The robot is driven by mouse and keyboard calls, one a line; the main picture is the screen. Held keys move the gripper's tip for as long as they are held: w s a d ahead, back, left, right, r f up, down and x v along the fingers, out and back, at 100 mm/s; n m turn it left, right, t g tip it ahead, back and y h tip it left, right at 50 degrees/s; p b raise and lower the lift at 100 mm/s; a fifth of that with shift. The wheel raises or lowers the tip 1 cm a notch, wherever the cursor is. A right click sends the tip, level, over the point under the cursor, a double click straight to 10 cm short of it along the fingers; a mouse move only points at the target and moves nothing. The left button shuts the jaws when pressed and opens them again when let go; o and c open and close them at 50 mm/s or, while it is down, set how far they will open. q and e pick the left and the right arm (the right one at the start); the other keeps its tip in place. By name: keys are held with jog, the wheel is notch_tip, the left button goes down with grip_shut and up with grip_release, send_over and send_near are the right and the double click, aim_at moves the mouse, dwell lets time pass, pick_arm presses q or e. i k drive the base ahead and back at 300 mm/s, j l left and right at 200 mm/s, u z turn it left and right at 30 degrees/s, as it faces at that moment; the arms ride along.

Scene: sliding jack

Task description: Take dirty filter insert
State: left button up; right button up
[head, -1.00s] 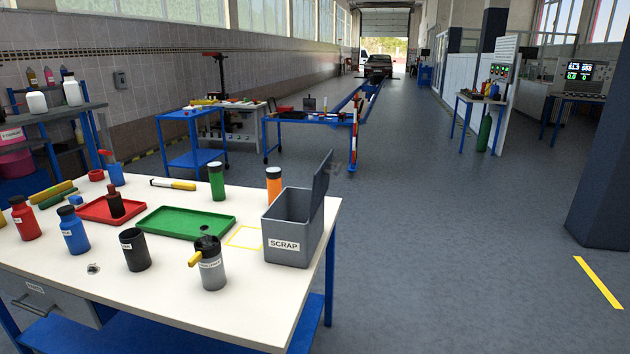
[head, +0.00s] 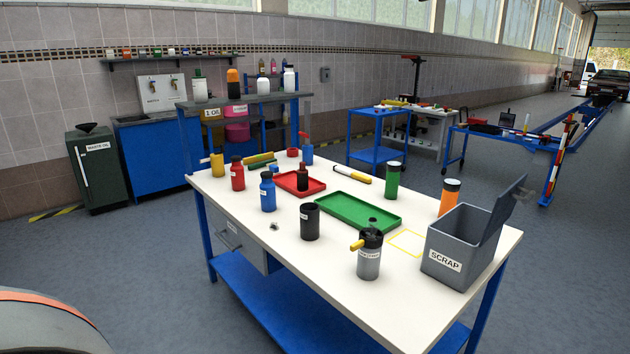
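No part that I can clearly tell as the dirty filter insert shows. A grey canister (head: 369,262) with a black top, a yellow handle and a label too small to read stands upright near the front edge of the white workbench (head: 330,283). A black open-topped cup (head: 310,222) stands to its left; its inside is dark. A grey bin marked SCRAP (head: 447,262), its lid raised, stands at the bench's right end. Neither of my grippers is in view.
A green tray (head: 358,212) and a red tray (head: 288,184) holding a dark red bottle lie on the bench. Several bottles stand around them. A yellow square outline (head: 407,241) encloses bare bench top.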

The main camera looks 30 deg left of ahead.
aim_at(302, 175)
jog(key=j+z, duration=0.15)
jog(key=j, duration=0.75)
jog(key=j+z, duration=0.2)
jog(key=j, duration=0.3)
jog(key=j+z, duration=0.15)
jog(key=j, duration=0.35)
jog(key=j+z, duration=0.2)
jog(key=j, duration=0.3)
jog(key=j+z, duration=0.2)
jog(key=j, duration=0.3)
jog(key=k+j+z, duration=0.2)
jog(key=j, duration=0.25)
jog(key=k+j+z, duration=0.15)
jog(key=j, duration=0.3)
jog(key=k+j+z, duration=0.15)
jog(key=j, duration=0.25)
jog(key=j+z, duration=0.2)
jog(key=j, duration=0.2)
jog(key=k+j+z, duration=0.15)
jog(key=j, duration=0.2)
jog(key=k+j+z, duration=0.2)
jog(key=j, duration=0.15)
jog(key=k+j+z, duration=0.15)
jog(key=j, duration=0.2)
jog(key=z, duration=0.3)
jog(key=i+j, duration=0.05)
jog(key=j, duration=0.05)
